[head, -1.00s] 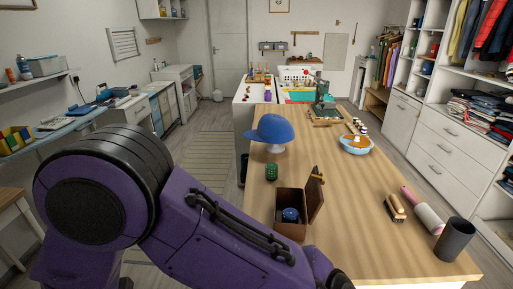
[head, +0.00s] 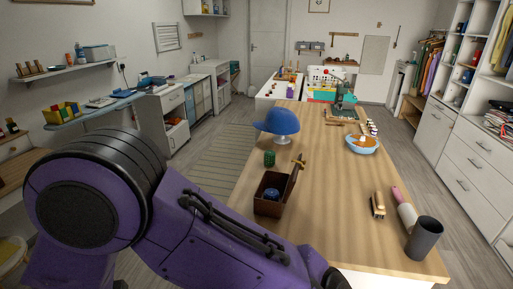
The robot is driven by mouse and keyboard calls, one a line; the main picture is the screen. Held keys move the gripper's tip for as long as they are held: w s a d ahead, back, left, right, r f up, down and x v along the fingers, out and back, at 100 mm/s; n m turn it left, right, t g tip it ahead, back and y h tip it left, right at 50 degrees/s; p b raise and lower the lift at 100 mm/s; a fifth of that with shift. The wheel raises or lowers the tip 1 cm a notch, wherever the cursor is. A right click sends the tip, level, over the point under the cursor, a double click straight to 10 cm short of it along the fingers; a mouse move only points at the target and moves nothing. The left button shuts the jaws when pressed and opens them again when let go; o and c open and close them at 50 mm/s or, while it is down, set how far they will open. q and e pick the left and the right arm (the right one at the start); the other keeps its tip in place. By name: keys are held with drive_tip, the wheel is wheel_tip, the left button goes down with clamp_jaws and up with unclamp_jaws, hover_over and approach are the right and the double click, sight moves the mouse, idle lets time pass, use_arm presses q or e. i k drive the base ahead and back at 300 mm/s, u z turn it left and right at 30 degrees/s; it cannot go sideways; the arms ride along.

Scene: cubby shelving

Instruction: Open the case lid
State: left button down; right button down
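The case is a small dark brown box (head: 268,208) on the near left part of the wooden table. A round dark blue thing (head: 271,194) lies inside. My purple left arm crosses the lower left in front of the table, and its far end reaches the bottom edge below the case. The fingers of my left gripper are not visible. My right gripper is out of view.
A green cactus-like thing (head: 269,158) and a blue cap on a stand (head: 279,122) are behind the case. A brush (head: 378,205), a pink-handled roller (head: 405,212) and a dark cup (head: 424,238) stand at the right. The table middle is clear.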

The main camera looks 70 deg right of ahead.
sight(296, 177)
drive_tip(key=u, duration=0.05)
drive_tip(key=k, duration=1.15)
drive_tip(key=z, duration=1.6)
